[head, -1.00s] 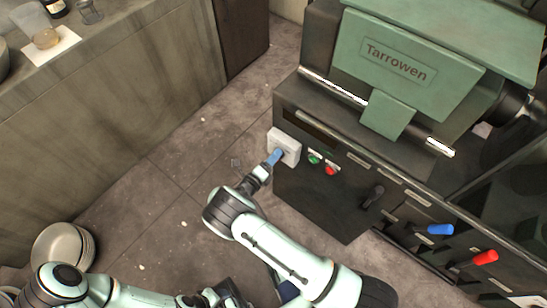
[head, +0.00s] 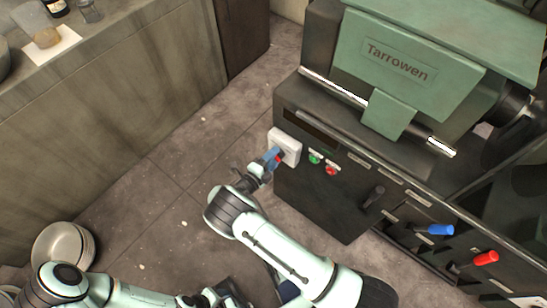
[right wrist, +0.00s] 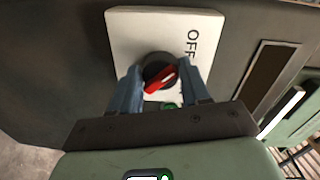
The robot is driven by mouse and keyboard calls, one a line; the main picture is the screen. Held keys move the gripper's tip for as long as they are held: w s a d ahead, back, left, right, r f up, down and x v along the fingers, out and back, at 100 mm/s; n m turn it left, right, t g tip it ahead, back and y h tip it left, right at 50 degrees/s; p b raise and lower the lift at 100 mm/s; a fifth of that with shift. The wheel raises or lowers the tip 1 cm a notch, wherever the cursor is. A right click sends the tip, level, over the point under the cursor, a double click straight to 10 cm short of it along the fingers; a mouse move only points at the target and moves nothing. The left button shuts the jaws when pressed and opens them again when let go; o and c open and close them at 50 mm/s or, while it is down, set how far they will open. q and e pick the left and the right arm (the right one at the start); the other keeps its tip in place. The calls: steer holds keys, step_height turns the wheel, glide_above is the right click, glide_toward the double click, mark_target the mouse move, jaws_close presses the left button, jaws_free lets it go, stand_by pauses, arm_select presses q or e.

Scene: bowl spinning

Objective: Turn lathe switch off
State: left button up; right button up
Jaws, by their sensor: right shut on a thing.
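The lathe switch is a white plate (head: 285,147) on the front of the lathe's dark cabinet. In the right wrist view its round black knob with a red pointer (right wrist: 160,76) sits on the plate, and the word OFF shows beside it. The red pointer lies at a slant; which end marks the setting is unclear. My right gripper (head: 274,158) is at the switch, its blue fingers shut on the knob from both sides (right wrist: 157,90). My left gripper (head: 228,294) is low in the head view, dark and partly cut off, its jaws unclear.
A green button (head: 314,157) and a red button (head: 331,169) sit right of the switch. The green lathe (head: 410,70) stands above. A blue handle (head: 440,230) and red handle (head: 486,257) stick out at right. Stacked bowls (head: 62,246) stand lower left.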

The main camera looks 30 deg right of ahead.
stand_by(0.3)
steer(key=o, duration=1)
steer(key=v, duration=1.3)
steer(key=shift+s+a+r, duration=0.1)
steer(key=shift+s+a, duration=0.05)
steer(key=shift+a, duration=0.05)
